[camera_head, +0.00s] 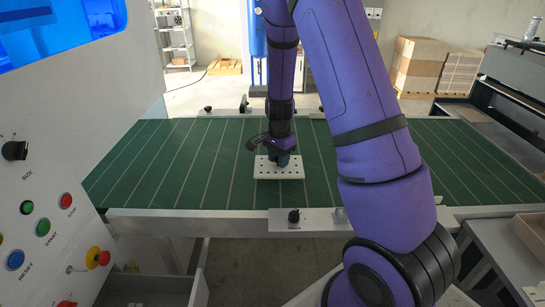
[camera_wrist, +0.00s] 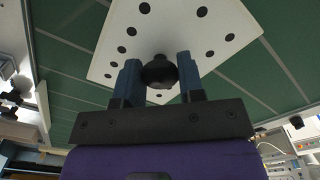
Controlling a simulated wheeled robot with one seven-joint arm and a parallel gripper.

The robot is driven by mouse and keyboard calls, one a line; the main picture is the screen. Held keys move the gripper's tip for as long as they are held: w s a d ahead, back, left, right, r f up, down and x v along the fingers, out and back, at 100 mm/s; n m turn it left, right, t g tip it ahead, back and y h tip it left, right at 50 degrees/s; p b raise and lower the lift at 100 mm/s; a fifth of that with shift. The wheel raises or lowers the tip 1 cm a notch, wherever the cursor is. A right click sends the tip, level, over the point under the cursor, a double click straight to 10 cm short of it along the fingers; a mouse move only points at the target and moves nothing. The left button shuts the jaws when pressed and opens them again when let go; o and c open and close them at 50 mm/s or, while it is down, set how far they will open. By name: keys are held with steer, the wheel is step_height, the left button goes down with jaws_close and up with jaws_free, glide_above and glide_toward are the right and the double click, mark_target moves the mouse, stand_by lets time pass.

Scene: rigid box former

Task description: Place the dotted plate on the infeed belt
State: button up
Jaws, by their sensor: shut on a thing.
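The dotted plate (camera_head: 278,167) is white with black dots and is over the green infeed belt (camera_head: 208,160), near its front edge. In the wrist view the plate (camera_wrist: 209,42) fills the upper middle, with a round black knob (camera_wrist: 158,72) standing on it. My gripper (camera_wrist: 158,76) is shut on this knob, one blue finger on each side. In the head view my gripper (camera_head: 281,158) reaches down to the plate from above. I cannot tell whether the plate touches the belt or hangs just above it.
A white control panel (camera_head: 45,220) with coloured buttons stands at the left. A metal bracket with a black knob (camera_head: 294,216) sits on the belt's front rail. Cardboard boxes (camera_head: 418,62) are stacked at the back right. The belt is clear on both sides of the plate.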

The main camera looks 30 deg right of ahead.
steer(key=w, duration=0.2)
steer(key=w+d, duration=0.1)
steer(key=w, duration=0.2)
steer(key=w+d, duration=0.1)
steer(key=w, duration=0.1)
steer(key=shift+w+d+f, duration=0.15)
steer(key=shift+d+f, duration=0.1)
steer(key=shift+f, duration=1.85)
steer(key=shift+f, duration=0.1)
steer(key=o, duration=1)
